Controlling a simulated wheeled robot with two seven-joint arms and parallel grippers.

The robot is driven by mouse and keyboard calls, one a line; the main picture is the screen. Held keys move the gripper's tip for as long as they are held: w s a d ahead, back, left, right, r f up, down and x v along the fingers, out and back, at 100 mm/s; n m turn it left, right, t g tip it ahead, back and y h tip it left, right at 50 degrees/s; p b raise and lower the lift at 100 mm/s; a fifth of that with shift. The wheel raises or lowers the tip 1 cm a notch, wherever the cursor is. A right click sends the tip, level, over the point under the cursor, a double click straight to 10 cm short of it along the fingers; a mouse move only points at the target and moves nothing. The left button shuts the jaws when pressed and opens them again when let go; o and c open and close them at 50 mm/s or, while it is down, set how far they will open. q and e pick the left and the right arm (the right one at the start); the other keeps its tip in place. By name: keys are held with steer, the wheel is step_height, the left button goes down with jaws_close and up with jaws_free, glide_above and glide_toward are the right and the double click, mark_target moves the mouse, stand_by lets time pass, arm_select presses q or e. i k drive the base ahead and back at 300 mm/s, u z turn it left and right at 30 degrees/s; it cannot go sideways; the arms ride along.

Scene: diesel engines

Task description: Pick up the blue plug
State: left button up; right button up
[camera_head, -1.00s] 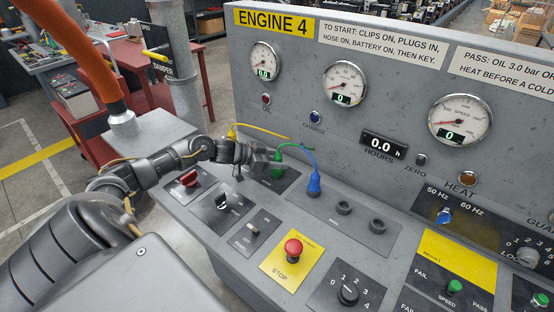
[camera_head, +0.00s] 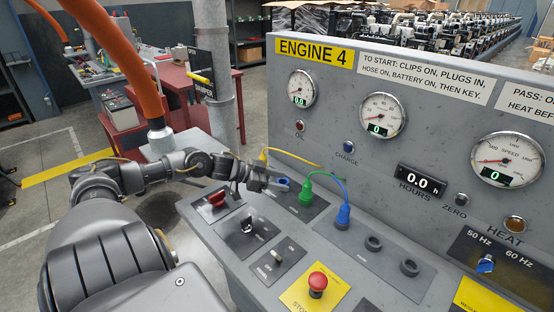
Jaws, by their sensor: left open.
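The blue plug (camera_head: 343,216) stands upright on the sloping panel, with a blue cable curving up and left from its top. The green plug (camera_head: 305,195) stands to its left, with a green cable on top. My left gripper (camera_head: 280,185) is open just left of the green plug, with that plug between it and the blue plug. A small blue patch shows at its fingertips; I cannot tell what it is. My right gripper is out of view.
Two empty dark sockets (camera_head: 373,243) are right of the blue plug. A red stop button (camera_head: 317,283) and a red knob (camera_head: 217,198) stick up from the panel. The upright gauge board (camera_head: 330,140) rises behind the plugs. A yellow cable (camera_head: 290,157) runs behind my gripper.

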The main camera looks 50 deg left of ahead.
mark_target(343, 217)
steer(key=k, duration=1)
